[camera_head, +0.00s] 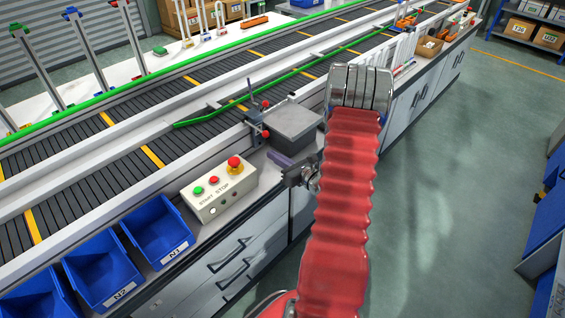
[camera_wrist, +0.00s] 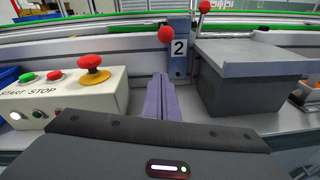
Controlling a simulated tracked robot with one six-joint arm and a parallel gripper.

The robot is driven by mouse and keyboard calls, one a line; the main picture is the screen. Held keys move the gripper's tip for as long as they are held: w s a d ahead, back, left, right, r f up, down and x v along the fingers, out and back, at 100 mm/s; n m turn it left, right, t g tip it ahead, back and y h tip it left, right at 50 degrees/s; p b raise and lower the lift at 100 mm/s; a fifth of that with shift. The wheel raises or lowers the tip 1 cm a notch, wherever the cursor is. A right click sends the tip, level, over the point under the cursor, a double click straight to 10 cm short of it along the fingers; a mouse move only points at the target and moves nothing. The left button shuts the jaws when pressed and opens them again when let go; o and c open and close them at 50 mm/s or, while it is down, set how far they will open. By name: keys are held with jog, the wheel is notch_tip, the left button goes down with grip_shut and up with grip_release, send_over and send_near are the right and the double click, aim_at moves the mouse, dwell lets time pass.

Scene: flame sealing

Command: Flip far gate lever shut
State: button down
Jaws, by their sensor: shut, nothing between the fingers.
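Two red ball-topped levers stand at the conveyor's near rail. In the wrist view, one red ball (camera_wrist: 166,34) is just left of a plate marked 2 (camera_wrist: 179,48), and the other red ball (camera_wrist: 204,7) is higher and farther right. In the head view the small lever fittings (camera_head: 257,120) sit left of the grey box; which lever is the far one I cannot tell. A green-edged guide arm (camera_head: 235,101) slants across the belt. My gripper (camera_wrist: 160,78) is shut and empty, its purple fingers pointing toward the plate; it also shows in the head view (camera_head: 272,157), below the levers.
A grey box (camera_head: 296,122) stands right of the levers, close to my gripper. A control box (camera_head: 220,190) with green and red buttons and a red emergency knob (camera_wrist: 94,68) is on the left. Blue bins (camera_head: 155,230) line the near edge.

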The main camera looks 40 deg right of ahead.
jog(key=shift+w+d+r, duration=0.15)
jog(key=shift+w+r, duration=0.2)
jog(key=shift+r, duration=0.25)
jog(key=shift+w+d+r, duration=0.1)
jog(key=shift+w+r, duration=0.2)
jog(key=shift+r, duration=0.3)
jog(key=shift+w+d+r, duration=0.15)
jog(key=shift+w+r, duration=0.2)
jog(key=shift+r, duration=0.25)
